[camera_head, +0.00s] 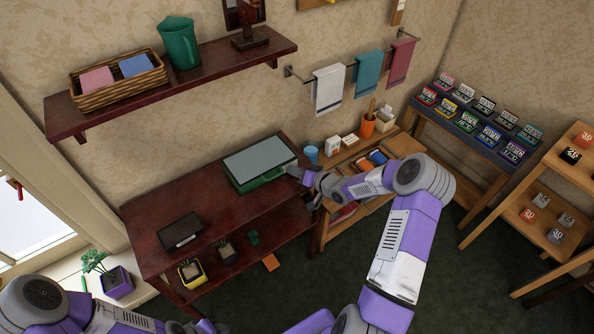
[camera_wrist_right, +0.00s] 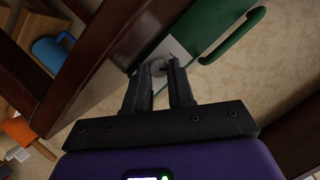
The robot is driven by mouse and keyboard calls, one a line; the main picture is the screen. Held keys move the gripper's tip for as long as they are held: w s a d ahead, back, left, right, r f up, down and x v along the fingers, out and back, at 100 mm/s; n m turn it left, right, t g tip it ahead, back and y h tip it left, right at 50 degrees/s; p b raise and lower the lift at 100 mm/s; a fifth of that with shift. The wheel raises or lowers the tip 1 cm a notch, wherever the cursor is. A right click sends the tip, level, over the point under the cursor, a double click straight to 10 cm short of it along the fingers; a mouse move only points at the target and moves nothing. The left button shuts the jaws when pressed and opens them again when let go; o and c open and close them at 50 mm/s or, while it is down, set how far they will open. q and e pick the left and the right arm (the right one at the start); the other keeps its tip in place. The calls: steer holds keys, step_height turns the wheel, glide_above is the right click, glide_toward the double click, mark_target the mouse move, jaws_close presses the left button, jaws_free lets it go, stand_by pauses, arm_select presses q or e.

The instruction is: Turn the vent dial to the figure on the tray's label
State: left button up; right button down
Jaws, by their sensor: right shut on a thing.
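A green tray-like thing with a flat grey top (camera_head: 260,160) lies on the dark red table (camera_head: 210,208). Its green handle (camera_wrist_right: 240,32) shows in the right wrist view, beside a pale grey patch. My right gripper (camera_head: 291,172) is at its right end. In the right wrist view, the fingers (camera_wrist_right: 159,67) are close together on a small grey round part (camera_wrist_right: 157,77), which may be the dial. The fingers hide most of it. I can read no figure or label. My left arm is at the lower left, its jaws too unclear to judge.
A blue cup (camera_head: 312,154) and an orange pot (camera_head: 367,126) stand on the wooden bench at the right. A dark box (camera_head: 181,232) sits at the table's left. Plants stand below. A shelf (camera_head: 190,85) hangs above. The table's middle is clear.

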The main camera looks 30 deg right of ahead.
steer(key=c, duration=1)
jaws_free()
steer(key=shift+f, duration=0.1)
